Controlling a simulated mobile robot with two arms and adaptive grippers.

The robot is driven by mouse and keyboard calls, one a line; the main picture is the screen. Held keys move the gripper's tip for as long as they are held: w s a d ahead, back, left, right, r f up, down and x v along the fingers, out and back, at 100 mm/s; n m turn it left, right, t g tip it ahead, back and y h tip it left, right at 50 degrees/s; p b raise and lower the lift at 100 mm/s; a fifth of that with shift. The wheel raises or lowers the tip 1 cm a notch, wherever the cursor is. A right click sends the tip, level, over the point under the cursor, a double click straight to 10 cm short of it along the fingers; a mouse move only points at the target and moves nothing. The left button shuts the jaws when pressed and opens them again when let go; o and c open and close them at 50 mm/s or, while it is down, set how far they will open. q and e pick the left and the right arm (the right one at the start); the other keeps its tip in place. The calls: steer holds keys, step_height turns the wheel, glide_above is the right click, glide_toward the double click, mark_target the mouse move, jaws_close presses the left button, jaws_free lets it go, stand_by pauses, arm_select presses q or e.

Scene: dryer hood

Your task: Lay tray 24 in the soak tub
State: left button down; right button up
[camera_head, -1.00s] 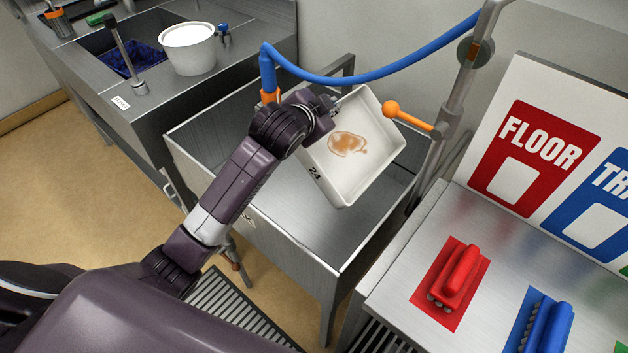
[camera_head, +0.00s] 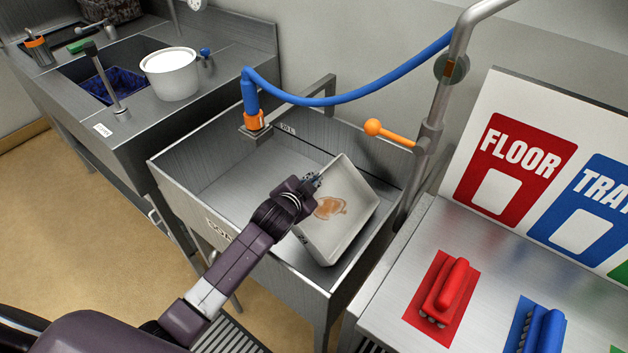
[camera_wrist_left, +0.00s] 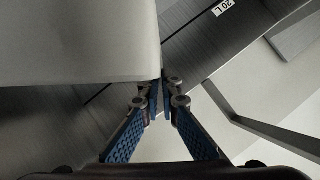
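Tray 24 (camera_head: 352,222) is a white, shallow rectangular tray with an orange-brown stain on its inside. It is tilted within the opening of the steel soak tub (camera_head: 215,172); I cannot tell whether it touches the tub floor. My left gripper (camera_head: 316,180) is shut on the tray's left edge, and the arm partly hides the tray's number. In the left wrist view, the pale tray (camera_wrist_left: 75,42) fills the upper left, and the blue-padded fingers (camera_wrist_left: 162,98) meet at its edge. My right gripper is not in view.
A blue hose (camera_head: 350,98) with an orange collar hangs at the tub's back. An orange-knobbed lever (camera_head: 373,128) sticks out over the tub's right side. A counter with a red brush (camera_head: 446,290) and a blue brush (camera_head: 540,330) stands right; a sink with a white bucket (camera_head: 172,75) stands left.

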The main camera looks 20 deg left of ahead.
arm_select(q)
steer(key=shift+f, duration=0.1)
steer(key=c, duration=2.6)
jaws_free()
steer(key=shift+f, duration=0.2)
steer(key=shift+c, duration=0.2)
steer(key=o, duration=0.5)
steer(key=shift+r, duration=0.1)
steer(key=shift+r, duration=0.15)
steer(key=shift+s, duration=0.4)
steer(key=v, duration=0.6)
steer(key=shift+s+a+r, duration=0.1)
steer(key=shift+s+r, duration=0.2)
